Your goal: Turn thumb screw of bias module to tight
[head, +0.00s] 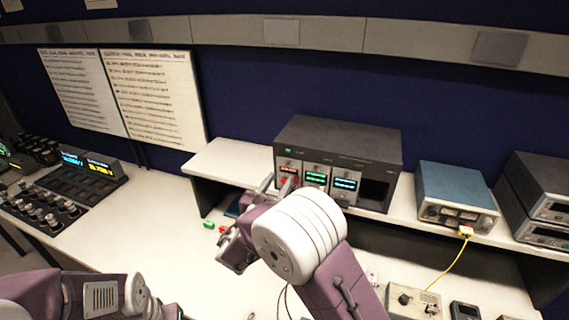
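A dark rack unit (345,140) stands on the raised shelf with several module slots in its front. The leftmost module (288,168) has an orange-red display, with a red part below it beside my gripper. Two more modules show a green display (316,178) and a cyan display (345,184). Module labels are too small to read, and no thumb screw can be made out clearly. My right gripper (277,186) is at the lower front of the leftmost module. My forearm and wrist partly cover it, so its grip cannot be made out. My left arm is low at the left, its gripper not visible.
The rack's rightmost slot (374,193) is dark and looks empty. A blue instrument (456,191) with a yellow cable stands right of the rack. Small red and green items (209,225) lie on the bench left of my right gripper. A control console (75,185) stands at the left.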

